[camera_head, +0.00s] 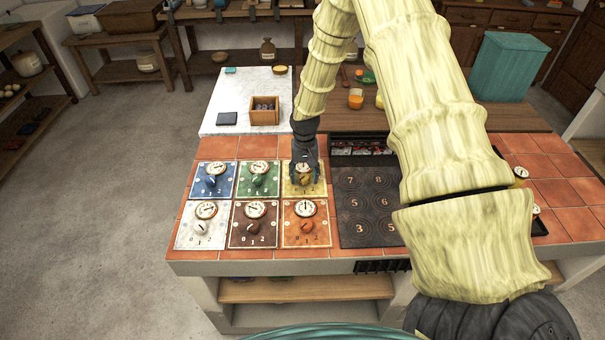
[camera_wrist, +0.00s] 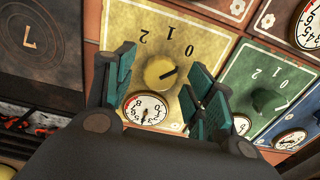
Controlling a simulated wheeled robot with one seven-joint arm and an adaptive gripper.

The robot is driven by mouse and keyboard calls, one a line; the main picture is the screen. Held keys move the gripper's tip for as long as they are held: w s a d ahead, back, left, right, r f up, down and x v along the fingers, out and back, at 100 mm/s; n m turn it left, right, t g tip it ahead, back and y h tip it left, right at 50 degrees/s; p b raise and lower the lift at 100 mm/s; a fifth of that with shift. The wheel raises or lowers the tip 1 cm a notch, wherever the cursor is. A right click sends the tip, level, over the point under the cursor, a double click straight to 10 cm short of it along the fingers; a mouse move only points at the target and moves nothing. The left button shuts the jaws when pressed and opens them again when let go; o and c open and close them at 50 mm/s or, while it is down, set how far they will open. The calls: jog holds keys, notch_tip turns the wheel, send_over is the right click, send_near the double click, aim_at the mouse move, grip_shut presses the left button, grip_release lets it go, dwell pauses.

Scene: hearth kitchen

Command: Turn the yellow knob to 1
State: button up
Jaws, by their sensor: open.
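The yellow panel (camera_head: 291,190) is in the back row of the panels in the head view. My gripper (camera_head: 304,168) is over it and hides part of it. In the wrist view the panel appears upside down, with marks 0, 1 and 2 and a round gauge (camera_wrist: 146,109). The yellow knob (camera_wrist: 159,74) sits between the marks and the gauge. Its dark pointer line points towards the 0 side, away from the 1. My gripper (camera_wrist: 158,66) is open, with a teal-padded finger on each side of the knob and gaps between; contact is not visible.
A green panel (camera_wrist: 258,83) and a blue panel (camera_head: 213,181) lie beside the yellow one. White, brown and orange panels (camera_head: 306,224) form the front row. A dark numbered plate (camera_head: 367,204) is to the right. A wooden box (camera_head: 264,111) stands on the white slab behind.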

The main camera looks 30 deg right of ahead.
jog(key=shift+s, duration=0.45)
jog(key=shift+w+f, duration=0.45)
jog(key=shift+w, duration=0.15)
jog(key=shift+s+r, duration=0.25)
jog(key=c, duration=1)
